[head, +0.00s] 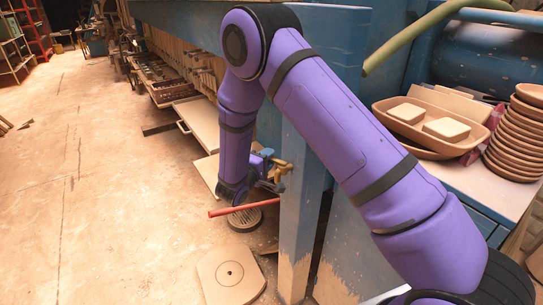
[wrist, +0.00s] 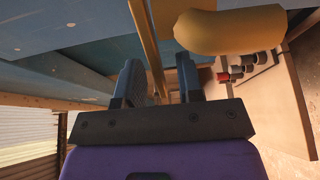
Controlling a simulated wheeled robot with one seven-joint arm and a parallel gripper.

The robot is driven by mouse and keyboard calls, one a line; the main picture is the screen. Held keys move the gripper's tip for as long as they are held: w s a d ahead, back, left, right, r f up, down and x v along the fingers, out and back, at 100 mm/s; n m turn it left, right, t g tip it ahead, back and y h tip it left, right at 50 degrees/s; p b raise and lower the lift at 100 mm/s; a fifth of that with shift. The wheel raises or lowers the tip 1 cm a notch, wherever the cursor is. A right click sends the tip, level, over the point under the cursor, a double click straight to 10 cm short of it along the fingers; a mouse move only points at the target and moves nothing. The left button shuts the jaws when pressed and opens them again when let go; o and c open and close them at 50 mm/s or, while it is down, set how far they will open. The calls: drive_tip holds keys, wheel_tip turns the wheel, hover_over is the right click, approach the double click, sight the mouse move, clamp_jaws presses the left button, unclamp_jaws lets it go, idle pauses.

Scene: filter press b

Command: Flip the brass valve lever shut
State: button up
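The brass valve (head: 282,170) is small in the head view, beside the blue post, with my gripper (head: 272,178) right at it. In the wrist view, a thin brass lever (wrist: 147,42) runs down from the top edge into the space between the two fingers of my gripper (wrist: 160,78). The fingers are apart, with a gap visible beside the lever, so my gripper is open around or just behind it. I cannot tell whether a finger touches it. A thick, rounded brass-yellow body (wrist: 230,31) lies to the right of the lever. The lever's far end is hidden.
A blue post (head: 300,215) stands close to the right of my gripper. Stacked bowls (head: 516,140) and a tray (head: 425,146) sit on the right-hand table.

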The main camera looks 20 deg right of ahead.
drive_tip(key=shift+x, duration=1.1)
clamp_jaws()
drive_tip(key=shift+s+a, duration=0.1)
drive_tip(key=shift+a, duration=0.05)
drive_tip(key=n+t+y, duration=0.1)
drive_tip(key=y, duration=0.1)
drive_tip(key=a+n+t+y, duration=0.1)
drive_tip(key=n+t, duration=0.1)
drive_tip(key=s+n+t+y, duration=0.1)
drive_tip(key=y, duration=0.1)
drive_tip(key=shift+s+a+n+y, duration=0.1)
drive_tip(key=shift+a+n+y, duration=0.2)
drive_tip(key=shift+s+a+n+t+y, duration=0.3)
drive_tip(key=shift+n+y, duration=0.35)
drive_tip(key=shift+y, duration=0.35)
drive_tip(key=shift+s+a+n+t+y, duration=0.2)
drive_tip(key=shift+n+t+y, duration=0.25)
drive_tip(key=shift+n+y, duration=0.4)
drive_tip(key=shift+s+a+n+t+y, duration=0.15)
drive_tip(key=shift+s+n+t+y, duration=0.3)
drive_tip(key=shift+y, duration=0.7)
drive_tip(key=shift+w, duration=0.1)
